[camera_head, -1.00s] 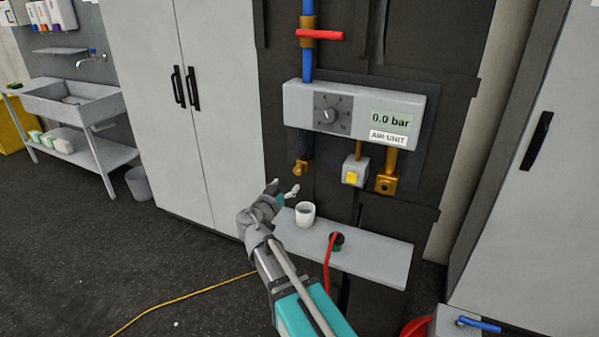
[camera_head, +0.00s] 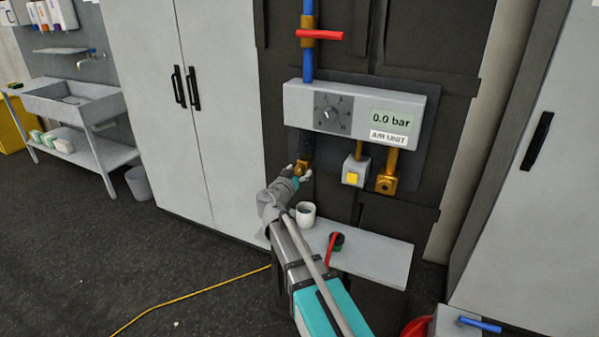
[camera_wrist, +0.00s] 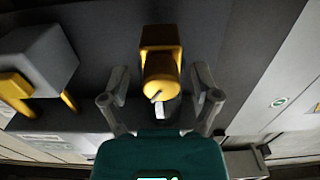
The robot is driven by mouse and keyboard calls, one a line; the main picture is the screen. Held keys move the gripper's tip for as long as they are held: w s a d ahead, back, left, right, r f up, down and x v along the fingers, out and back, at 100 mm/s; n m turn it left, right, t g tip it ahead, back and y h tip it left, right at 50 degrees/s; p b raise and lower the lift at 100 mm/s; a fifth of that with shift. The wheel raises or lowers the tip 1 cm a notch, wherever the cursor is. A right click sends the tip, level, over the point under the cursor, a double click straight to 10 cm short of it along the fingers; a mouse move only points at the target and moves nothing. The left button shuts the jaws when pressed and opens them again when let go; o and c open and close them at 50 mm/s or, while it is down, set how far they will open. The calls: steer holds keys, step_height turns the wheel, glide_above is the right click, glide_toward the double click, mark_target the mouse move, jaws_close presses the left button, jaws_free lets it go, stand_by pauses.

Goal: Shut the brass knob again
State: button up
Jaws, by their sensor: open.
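The brass knob (camera_head: 303,166) sits at the lower end of the dark cylinder under the left part of the air unit (camera_head: 300,100). My gripper (camera_head: 298,173) is right at it in the head view and partly covers it. In the wrist view the knob (camera_wrist: 160,85) lies between the two spread fingers of my gripper (camera_wrist: 160,92), with a gap on both sides. The fingers are open and hold nothing. The air unit display reads 0.0 bar. Whether the knob is open or shut cannot be told.
A white mug (camera_head: 305,215) stands on the shelf (camera_head: 375,258) below my gripper. A red-handled valve (camera_head: 320,35) is above.

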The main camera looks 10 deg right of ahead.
steer(key=shift+d, duration=0.1)
jaws_close()
